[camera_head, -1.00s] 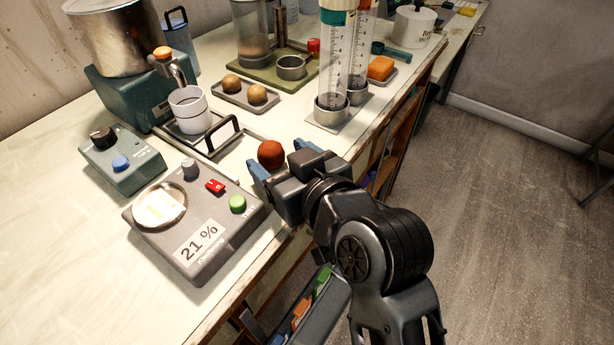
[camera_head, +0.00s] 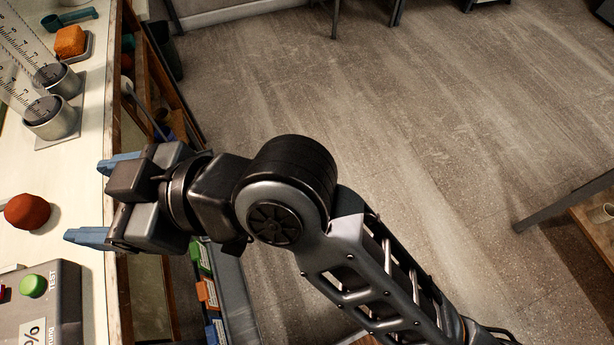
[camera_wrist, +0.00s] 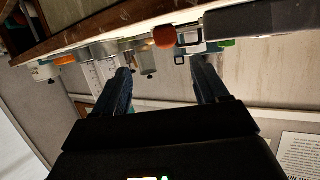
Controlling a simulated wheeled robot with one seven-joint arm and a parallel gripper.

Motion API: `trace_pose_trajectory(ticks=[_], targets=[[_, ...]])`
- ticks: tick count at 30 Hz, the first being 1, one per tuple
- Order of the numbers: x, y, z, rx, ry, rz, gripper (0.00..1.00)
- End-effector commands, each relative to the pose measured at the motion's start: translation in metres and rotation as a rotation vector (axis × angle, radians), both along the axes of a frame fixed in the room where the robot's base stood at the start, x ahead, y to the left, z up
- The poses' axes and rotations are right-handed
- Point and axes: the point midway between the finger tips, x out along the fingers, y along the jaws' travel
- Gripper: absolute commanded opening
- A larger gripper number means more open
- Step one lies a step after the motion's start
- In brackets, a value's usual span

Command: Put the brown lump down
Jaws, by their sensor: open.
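The brown lump (camera_head: 27,211) is a rounded reddish-brown ball resting on the pale worktop, just behind the grey box with the green button. It also shows in the wrist view (camera_wrist: 165,37), near the top between the finger directions. My gripper (camera_head: 86,201) is open and empty at the front edge of the worktop. Its two blue fingers point toward the lump, with a visible gap between the fingertips and the lump. In the wrist view my gripper (camera_wrist: 160,68) also has nothing between its fingers.
The grey box with the green button (camera_head: 33,286) stands close beside the lump. Two clear graduated cylinders in metal cups (camera_head: 50,118) stand farther back. An orange block (camera_head: 70,41) lies on a small tray. Open floor (camera_head: 430,110) lies right of the bench.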

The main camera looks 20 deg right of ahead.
Motion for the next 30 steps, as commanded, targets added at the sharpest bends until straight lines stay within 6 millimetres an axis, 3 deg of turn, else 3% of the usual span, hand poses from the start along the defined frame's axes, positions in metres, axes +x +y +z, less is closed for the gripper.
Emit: trace_pose_trajectory(ticks=[8, 16, 24, 30], targets=[[-0.016, -0.092, -0.066, 0.056, 0.095, -0.333, 0.73], [-0.070, -0.197, -0.108, 0.074, 0.112, -0.672, 0.73], [-0.151, -0.282, -0.110, 0.048, 0.065, -0.922, 0.73], [-0.210, -0.319, -0.090, 0.018, 0.013, -1.025, 0.73]])
